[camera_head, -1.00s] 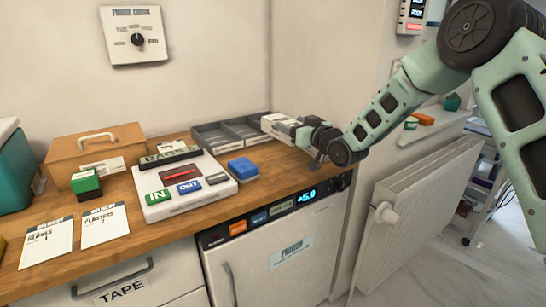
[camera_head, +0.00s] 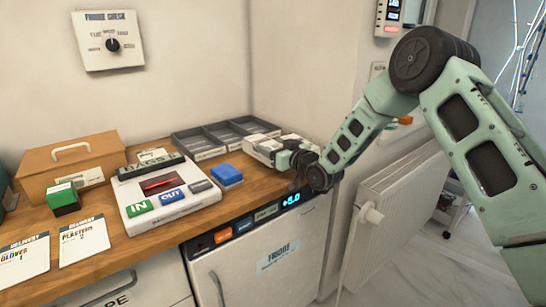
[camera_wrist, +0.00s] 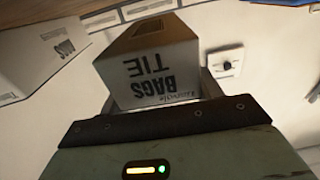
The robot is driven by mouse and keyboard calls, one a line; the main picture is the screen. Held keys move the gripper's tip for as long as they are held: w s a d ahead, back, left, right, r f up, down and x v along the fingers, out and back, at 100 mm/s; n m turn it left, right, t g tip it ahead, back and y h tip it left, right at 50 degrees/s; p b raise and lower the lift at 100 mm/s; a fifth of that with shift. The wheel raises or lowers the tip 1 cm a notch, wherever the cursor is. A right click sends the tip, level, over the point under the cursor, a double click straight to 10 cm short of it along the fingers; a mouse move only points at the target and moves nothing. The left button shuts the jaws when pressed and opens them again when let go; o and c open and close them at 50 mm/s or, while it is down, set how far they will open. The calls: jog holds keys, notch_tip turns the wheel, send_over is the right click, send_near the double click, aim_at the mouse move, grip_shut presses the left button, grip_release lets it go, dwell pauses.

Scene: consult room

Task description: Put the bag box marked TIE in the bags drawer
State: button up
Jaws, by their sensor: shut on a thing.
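My gripper (camera_head: 291,158) is at the back right of the wooden counter, shut on a white box. In the wrist view this bag box marked TIE (camera_wrist: 150,70) sits between the fingers, its BAGS TIE lettering upside down. In the head view the held box (camera_head: 263,147) shows partly, just left of the gripper; I cannot tell whether it touches the counter. A drawer front (camera_head: 125,298) with a partly cut-off label ending in PE is at the lower left and looks shut. No drawer front marked for bags is visible.
A second white box (camera_wrist: 35,50) is beside the held one in the wrist view. A grey divided tray (camera_head: 183,141), a blue block (camera_head: 228,174), a white panel with IN and OUT labels (camera_head: 140,222) and a wooden box (camera_head: 35,171) are on the counter. A radiator (camera_head: 400,205) stands right.

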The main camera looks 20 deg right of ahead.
jog(key=shift+f, duration=1.65)
jog(key=shift+f, duration=0.2)
jog(key=o, duration=1.1)
jog(key=shift+p, duration=0.3)
